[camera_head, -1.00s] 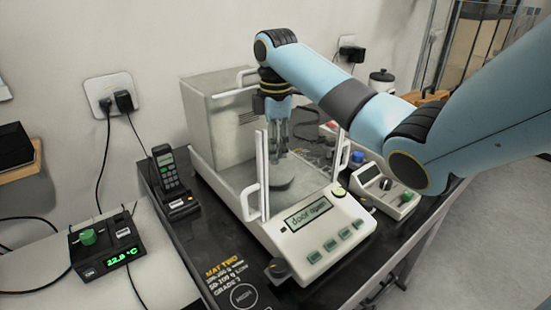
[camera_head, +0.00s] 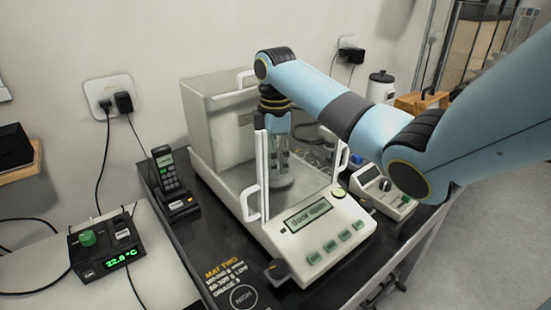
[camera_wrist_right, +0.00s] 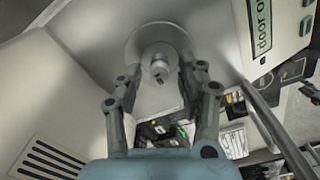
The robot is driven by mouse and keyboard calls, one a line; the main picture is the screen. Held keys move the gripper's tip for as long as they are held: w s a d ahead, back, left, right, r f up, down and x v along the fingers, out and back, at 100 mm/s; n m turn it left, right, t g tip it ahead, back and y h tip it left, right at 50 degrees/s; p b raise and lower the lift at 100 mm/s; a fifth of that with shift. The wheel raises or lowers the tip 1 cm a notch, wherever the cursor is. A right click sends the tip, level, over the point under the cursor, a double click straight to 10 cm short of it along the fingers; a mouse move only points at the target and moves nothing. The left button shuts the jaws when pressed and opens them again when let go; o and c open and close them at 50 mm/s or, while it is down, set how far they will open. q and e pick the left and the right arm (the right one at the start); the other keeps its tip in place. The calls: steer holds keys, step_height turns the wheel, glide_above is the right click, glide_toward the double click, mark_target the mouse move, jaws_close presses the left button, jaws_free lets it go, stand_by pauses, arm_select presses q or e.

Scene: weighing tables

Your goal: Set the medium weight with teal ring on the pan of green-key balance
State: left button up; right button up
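A metal weight with a small knob (camera_wrist_right: 159,68) stands on the round pan (camera_wrist_right: 134,42) in the right wrist view. I cannot make out a teal ring on it. My right gripper (camera_wrist_right: 158,75) has its two fingers spread on either side of the weight, with gaps to the knob. In the head view my right gripper (camera_head: 280,170) is inside the balance chamber, low over the pan (camera_head: 281,182); the weight is hard to make out there. The balance (camera_head: 318,232) has green keys and a display that seems to read "door open". My left gripper is not in view.
Upright door edges and handles (camera_head: 249,202) stand close to my right gripper at the chamber's front. A smaller instrument (camera_head: 385,192) is to the right, a handset on a cradle (camera_head: 170,180) to the left. A temperature box (camera_head: 103,248) is at the far left.

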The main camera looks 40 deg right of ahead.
step_height(320, 180, up, 8)
steer(key=shift+f, duration=0.1)
steer(key=shift+r+p, duration=1.7)
steer(key=shift+r, duration=0.55)
